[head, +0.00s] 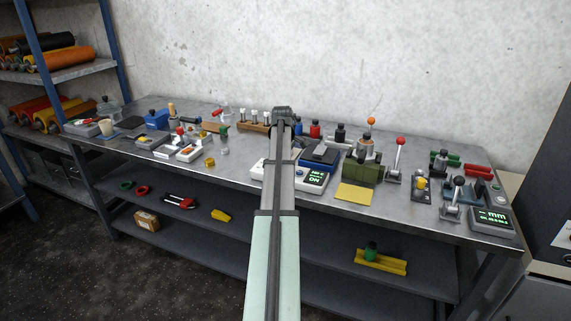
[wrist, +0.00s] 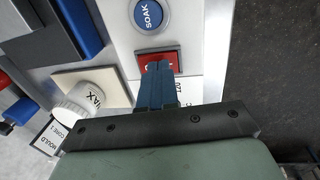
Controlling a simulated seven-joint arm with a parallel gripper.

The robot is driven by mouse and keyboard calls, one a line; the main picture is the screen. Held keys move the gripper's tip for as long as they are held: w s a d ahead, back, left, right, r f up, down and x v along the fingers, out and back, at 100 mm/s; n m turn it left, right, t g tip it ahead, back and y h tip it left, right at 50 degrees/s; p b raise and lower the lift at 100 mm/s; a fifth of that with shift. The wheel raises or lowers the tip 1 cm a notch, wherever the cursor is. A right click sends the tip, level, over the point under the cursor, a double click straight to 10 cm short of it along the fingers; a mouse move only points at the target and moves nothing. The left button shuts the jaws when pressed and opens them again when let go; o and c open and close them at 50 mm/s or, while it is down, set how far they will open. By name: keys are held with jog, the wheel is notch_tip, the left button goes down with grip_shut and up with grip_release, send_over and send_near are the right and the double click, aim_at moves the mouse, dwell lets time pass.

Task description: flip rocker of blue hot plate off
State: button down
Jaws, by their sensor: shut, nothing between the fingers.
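The blue hot plate (head: 319,157) stands at the middle of the bench with a dark top and a white front panel. Its lit display (head: 314,179) reads ON. In the wrist view its white panel (wrist: 118,12) carries a round blue SOAK button (wrist: 151,14) and a red rocker (wrist: 172,57) with a white mark, partly hidden by the fingers. My gripper (wrist: 157,68) is shut and empty, with its fingertips over the rocker; I cannot tell whether they touch it. In the head view my arm hides the gripper and the rocker.
A white cap (wrist: 92,100) and a MOULD CORE label (wrist: 41,136) lie close to the gripper. A green block device (head: 363,170) and yellow sheet (head: 355,194) lie right of the hot plate. The bench's front edge and dark floor lie beside the panel.

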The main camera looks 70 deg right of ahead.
notch_tip(320, 180, up, 14)
jog(key=a, duration=0.2)
jog(key=shift+f, duration=0.15)
jog(key=shift+d, duration=0.1)
dwell(0.4)
jog(key=shift+d, duration=0.6)
jog(key=f, duration=0.4)
jog(key=d+f, duration=0.1)
jog(key=f, duration=0.4)
jog(key=d+f, duration=0.1)
jog(key=f, duration=0.3)
jog(key=shift+f, duration=0.35)
jog(key=shift+f, duration=0.25)
